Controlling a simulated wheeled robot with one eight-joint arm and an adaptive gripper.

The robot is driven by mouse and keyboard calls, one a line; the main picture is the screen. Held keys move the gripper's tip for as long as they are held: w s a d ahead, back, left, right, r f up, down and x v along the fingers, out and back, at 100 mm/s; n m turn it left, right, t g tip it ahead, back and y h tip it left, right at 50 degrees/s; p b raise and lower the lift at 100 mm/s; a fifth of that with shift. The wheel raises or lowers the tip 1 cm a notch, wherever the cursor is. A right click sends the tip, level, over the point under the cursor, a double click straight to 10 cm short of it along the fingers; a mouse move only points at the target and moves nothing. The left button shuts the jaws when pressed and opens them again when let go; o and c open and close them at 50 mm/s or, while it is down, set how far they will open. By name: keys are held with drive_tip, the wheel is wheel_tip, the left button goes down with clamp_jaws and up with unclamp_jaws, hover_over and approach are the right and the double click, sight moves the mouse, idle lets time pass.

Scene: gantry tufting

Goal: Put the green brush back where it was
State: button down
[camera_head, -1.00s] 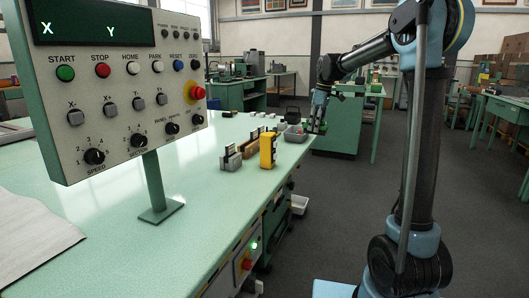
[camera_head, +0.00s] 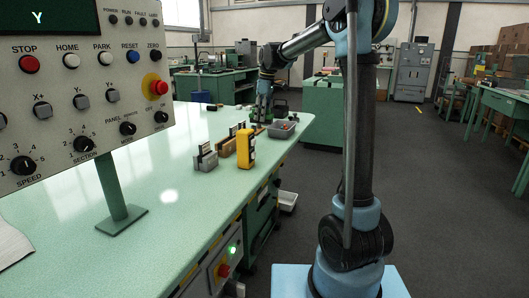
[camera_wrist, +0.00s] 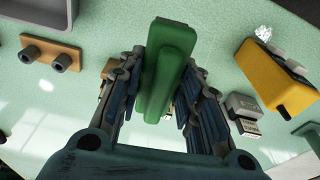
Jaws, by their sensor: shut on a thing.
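The green brush (camera_wrist: 165,65) shows in the wrist view as a long green block standing out between the two fingers. My gripper (camera_wrist: 165,105) is shut on it, with a finger along each side. The pale green tabletop lies below; I cannot tell how high the brush is above it. In the head view my gripper (camera_head: 262,112) is over the far end of the table (camera_head: 180,185), behind the grey tray; the brush is too small to make out there.
A yellow device (camera_head: 246,148) and a grey slotted holder (camera_head: 207,157) stand near the table's right edge. The grey tray (camera_head: 282,130) sits at the far corner. The wrist view shows a brown block with two dark pegs (camera_wrist: 50,55). A control panel (camera_head: 80,80) stands at the left.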

drive_tip(key=f, duration=0.1)
drive_tip(key=d+f+m, duration=0.1)
drive_tip(key=shift+s+d+f, duration=0.15)
drive_tip(key=shift+s+f, duration=0.05)
drive_tip(key=shift+f, duration=0.1)
wheel_tip(320, 180, down, 5)
drive_tip(key=shift+r, duration=0.1)
drive_tip(key=shift+s+f, duration=0.1)
drive_tip(key=shift+f, duration=2.4)
drive_tip(key=c, duration=1.2)
unclamp_jaws()
drive_tip(key=shift+f, duration=0.1)
drive_tip(key=shift+o, duration=0.2)
